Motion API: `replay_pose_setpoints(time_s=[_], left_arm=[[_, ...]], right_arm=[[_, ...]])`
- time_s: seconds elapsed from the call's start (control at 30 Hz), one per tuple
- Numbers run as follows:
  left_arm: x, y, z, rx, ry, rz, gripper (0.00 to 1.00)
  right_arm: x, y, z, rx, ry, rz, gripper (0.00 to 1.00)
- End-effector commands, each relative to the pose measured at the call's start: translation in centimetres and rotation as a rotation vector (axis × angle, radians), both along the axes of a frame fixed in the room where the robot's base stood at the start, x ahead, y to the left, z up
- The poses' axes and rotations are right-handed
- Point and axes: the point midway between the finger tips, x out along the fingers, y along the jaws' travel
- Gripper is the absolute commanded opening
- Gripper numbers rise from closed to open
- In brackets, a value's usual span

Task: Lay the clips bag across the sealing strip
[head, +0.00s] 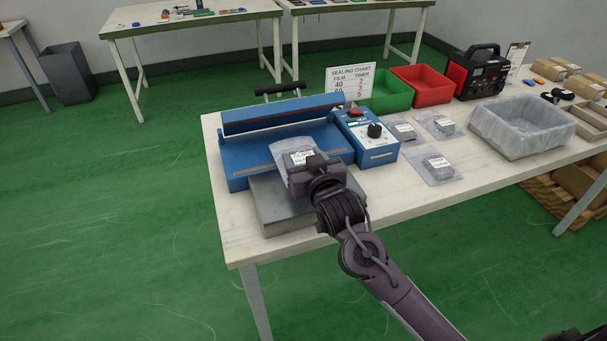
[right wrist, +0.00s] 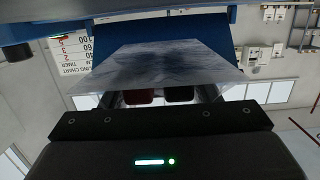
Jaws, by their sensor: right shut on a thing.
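The clips bag (head: 281,160) is a clear bag of grey contents with a white label, too small to read surely. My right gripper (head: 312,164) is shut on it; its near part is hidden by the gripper. In the right wrist view the bag (right wrist: 165,68) sticks out flat beyond the fingers. In the head view the bag overlaps the front of the blue sealer (head: 233,160), whose lid is raised. A tan strip (head: 258,168), seemingly the sealing strip, runs along the sealer's bed, partly hidden by the bag. I cannot tell whether they touch. My left gripper is not in view.
A grey metal block (head: 268,205) stands in front of the sealer. The blue control box (head: 367,137) is right of it. Several bags (head: 438,168) lie farther right, near a translucent tub (head: 520,130). Green (head: 385,92) and red (head: 420,86) bins and a sealing chart stand behind.

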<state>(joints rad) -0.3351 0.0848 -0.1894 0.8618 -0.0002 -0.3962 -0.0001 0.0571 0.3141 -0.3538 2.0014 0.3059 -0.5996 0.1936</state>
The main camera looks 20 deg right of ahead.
Motion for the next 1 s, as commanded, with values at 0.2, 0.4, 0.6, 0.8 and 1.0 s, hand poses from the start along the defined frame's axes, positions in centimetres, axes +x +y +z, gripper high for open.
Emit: replay_pose_setpoints(time_s=[0.2, 0.4, 0.6, 0.8, 1.0], left_arm=[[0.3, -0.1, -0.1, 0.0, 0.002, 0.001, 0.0], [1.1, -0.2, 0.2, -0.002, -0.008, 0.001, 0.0], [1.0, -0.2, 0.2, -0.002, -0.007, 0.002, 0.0], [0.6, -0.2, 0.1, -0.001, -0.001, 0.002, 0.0], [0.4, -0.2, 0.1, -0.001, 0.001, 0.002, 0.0]], right_arm=[[0.0, 0.0, -3.2, -0.002, 0.003, 0.0, 0.3], [0.0, 0.0, -4.4, 0.0, 0.0, 0.0, 0.3], [0.0, 0.0, -4.4, 0.0, 0.0, 0.0, 0.3], [0.0, 0.0, -4.6, -0.001, 0.001, 0.0, 0.66], [0.0, 0.0, -4.6, -0.001, 0.0, 0.0, 0.78]])
